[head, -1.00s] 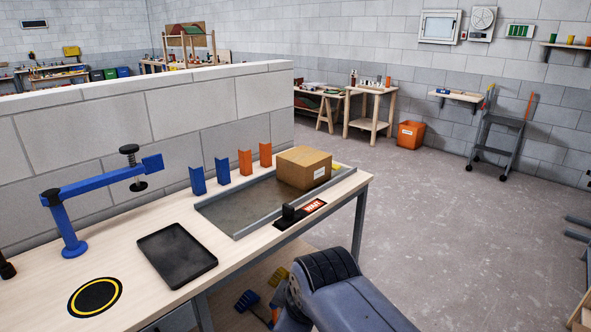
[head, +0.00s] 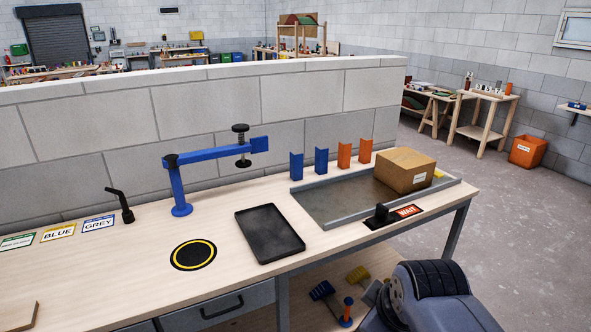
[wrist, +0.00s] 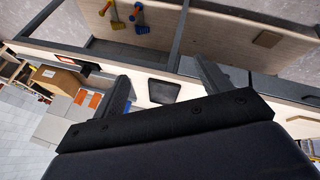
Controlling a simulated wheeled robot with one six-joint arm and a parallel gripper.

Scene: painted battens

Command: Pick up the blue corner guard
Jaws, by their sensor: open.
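Two upright blue corner guards (head: 297,166) (head: 321,161) stand side by side at the back of the workbench, along the tray's rear edge in the head view. Two orange corner guards (head: 344,156) (head: 365,151) stand to their right, beside the cardboard box. My gripper (wrist: 163,72) shows in the wrist view with its two dark fingers spread apart and nothing between them. It is well away from the guards. In the head view only part of my arm shows at the bottom right, and the gripper's fingers are not visible.
A cardboard box (head: 404,170) sits in the shallow grey tray (head: 352,213). A black tray (head: 269,233), a yellow-ringed black disc (head: 193,254) and a blue clamp stand (head: 180,190) are on the bench. A block wall (head: 200,120) rises behind. The bench's front left is mostly clear.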

